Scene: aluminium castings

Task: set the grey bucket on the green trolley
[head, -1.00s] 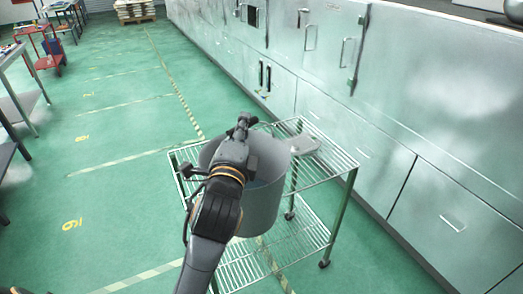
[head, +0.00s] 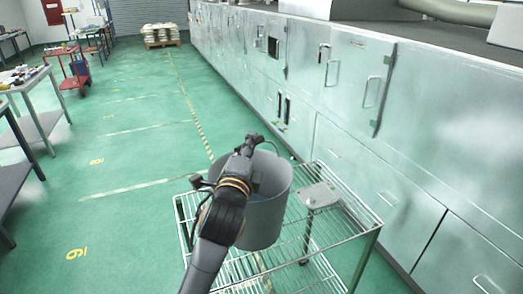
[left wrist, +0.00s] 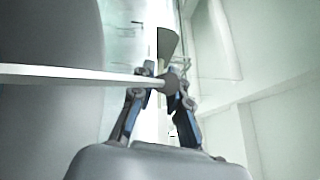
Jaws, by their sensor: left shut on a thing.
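The grey bucket (head: 265,222) is upright at the trolley's top in the head view. The trolley (head: 350,238) is a wire-shelf one with greenish metal posts and castors. My left gripper (head: 250,145) is at the bucket's upper edge, shut on it. In the left wrist view the fingers (left wrist: 168,95) close around a thin pale bar, and a dark curved surface fills the left. The bucket's base overlaps the top shelf in the picture; whether it touches is not clear. My right gripper is not in view.
A light grey flat object (head: 318,195) lies on the top shelf, right of the bucket. Metal cabinets (head: 370,130) line the right side behind the trolley. Tables and a red cart (head: 75,75) stand at the left. The green floor (head: 120,215) between is clear.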

